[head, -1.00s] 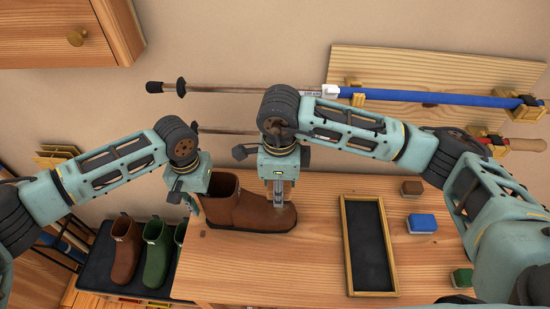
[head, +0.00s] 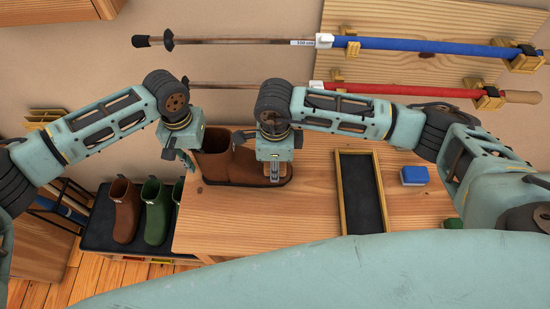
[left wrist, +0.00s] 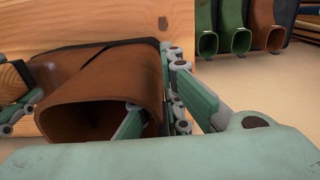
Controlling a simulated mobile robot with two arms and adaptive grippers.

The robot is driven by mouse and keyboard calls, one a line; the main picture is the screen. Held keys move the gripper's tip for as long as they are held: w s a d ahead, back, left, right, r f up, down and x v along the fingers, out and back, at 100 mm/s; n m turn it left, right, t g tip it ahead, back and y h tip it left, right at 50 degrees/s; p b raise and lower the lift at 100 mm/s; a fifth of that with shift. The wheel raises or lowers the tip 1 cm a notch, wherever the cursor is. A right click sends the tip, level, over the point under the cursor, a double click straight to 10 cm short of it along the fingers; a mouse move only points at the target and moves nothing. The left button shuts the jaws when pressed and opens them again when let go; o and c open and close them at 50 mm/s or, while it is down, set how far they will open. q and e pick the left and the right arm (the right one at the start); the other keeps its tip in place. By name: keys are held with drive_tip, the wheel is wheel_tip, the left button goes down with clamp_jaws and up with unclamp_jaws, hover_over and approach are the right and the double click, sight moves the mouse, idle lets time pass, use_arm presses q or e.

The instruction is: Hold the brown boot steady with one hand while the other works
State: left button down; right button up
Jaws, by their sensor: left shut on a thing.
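The brown boot (head: 214,168) stands on the wooden bench top, its toe pointing right in the head view. My left gripper (head: 190,160) is shut on the rim of its shaft. In the left wrist view, the boot's open shaft (left wrist: 75,112) faces the camera, with one finger inside and the other outside the wall. My right gripper (head: 272,174) points down over the toe end; its fingers look close together, but their gap and any contact are unclear. Some right fingers also show at the left edge of the left wrist view.
A black tray with a wooden frame (head: 341,190) lies right of the boot, with a blue block (head: 415,175) beyond it. Other boots (head: 155,212) stand on a dark rack at the left. Poles hang on the wall board (head: 410,25) behind.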

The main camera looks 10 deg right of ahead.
use_arm(q)
drive_tip(key=shift+s+a+f, duration=0.1)
use_arm(e)
drive_tip(key=shift+w+d+f, duration=0.2)
drive_tip(key=shift+w+f, duration=0.5)
drive_tip(key=shift+w, duration=0.1)
drive_tip(key=shift+c, duration=0.5)
drive_tip(key=shift+w+d, duration=0.25)
drive_tip(key=shift+w, duration=0.6)
drive_tip(key=shift+w+d, duration=0.2)
drive_tip(key=shift+w, duration=0.65)
drive_tip(key=shift+w+d, duration=0.25)
drive_tip(key=shift+w, duration=0.6)
drive_tip(key=shift+s+a, duration=0.3)
drive_tip(key=shift+s, duration=0.85)
drive_tip(key=shift+s+a, duration=0.35)
drive_tip(key=shift+s, duration=0.8)
drive_tip(key=shift+s+a, duration=0.3)
drive_tip(key=shift+s, duration=0.85)
drive_tip(key=shift+w+r, duration=0.1)
drive_tip(key=shift+r, duration=3.9)
